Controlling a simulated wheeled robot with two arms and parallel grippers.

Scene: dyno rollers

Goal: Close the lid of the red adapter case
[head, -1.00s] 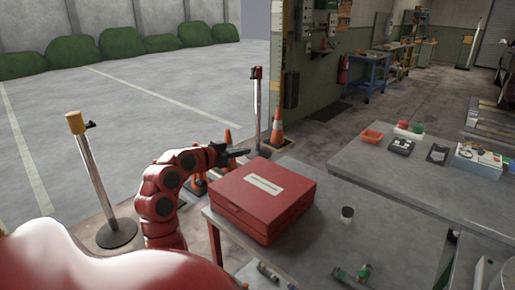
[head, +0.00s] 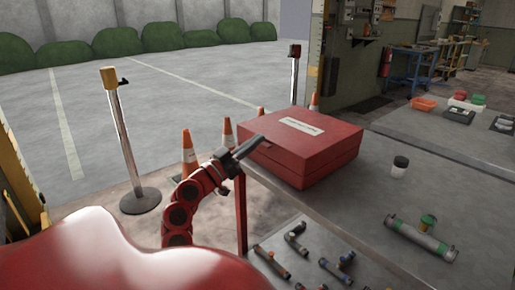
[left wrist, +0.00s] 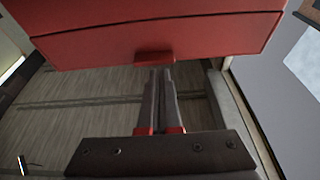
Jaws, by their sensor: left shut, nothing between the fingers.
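The red adapter case (head: 312,158) sits on the grey table with its lid down and a white label on top. Its red side, with a seam and a small red tab, fills the top of the left wrist view (left wrist: 155,36). My left gripper (head: 258,141) is shut and empty at the left corner of the case. In the left wrist view, its fingertips (left wrist: 160,72) are just below the red tab; I cannot tell whether they touch it. My right gripper is not in view.
A small dark-capped jar (head: 399,167) and a pipe with green bands (head: 420,238) are on the table right of the case. Several pipe fittings (head: 296,240) lie at the front. Traffic cones (head: 188,152) and a post (head: 122,140) stand on the left.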

